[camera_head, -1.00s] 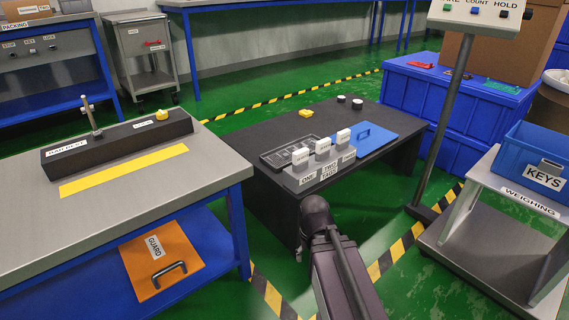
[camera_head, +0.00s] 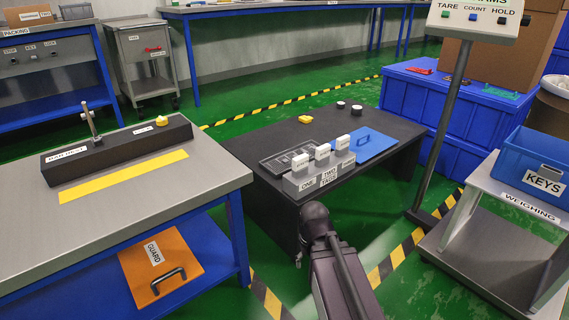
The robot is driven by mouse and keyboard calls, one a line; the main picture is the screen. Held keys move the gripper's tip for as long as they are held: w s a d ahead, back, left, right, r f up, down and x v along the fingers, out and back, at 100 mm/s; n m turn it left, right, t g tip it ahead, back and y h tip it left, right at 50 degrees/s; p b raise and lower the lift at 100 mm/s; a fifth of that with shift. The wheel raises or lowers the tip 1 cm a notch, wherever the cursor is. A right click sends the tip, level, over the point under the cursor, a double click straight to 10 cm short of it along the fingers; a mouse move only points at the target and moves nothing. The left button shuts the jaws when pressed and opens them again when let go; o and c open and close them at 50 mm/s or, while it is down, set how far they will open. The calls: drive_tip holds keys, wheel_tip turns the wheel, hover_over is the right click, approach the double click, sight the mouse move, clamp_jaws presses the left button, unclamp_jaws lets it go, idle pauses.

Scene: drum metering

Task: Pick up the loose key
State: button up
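I cannot make out a loose key in this view. A blue bin labelled KEYS (camera_head: 520,154) stands on the weighing stand at the right, and its inside is mostly hidden. My dark arm (camera_head: 340,275) rises from the bottom middle, in front of the low dark table. My gripper does not show, so I cannot see its fingers or whether it holds anything.
The low dark table (camera_head: 395,122) carries a grey holder with white tags (camera_head: 318,179), a blue plate (camera_head: 370,143), a dark tray and a yellow piece (camera_head: 305,119). A steel workbench (camera_head: 215,170) is at left. A scale post (camera_head: 440,145) stands right of the table.

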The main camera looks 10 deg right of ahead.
wheel_tip(320, 180, up, 22)
drive_tip(key=p, duration=2.1)
drive_tip(key=shift+p, duration=0.35)
drive_tip(key=shift+c, duration=1.2)
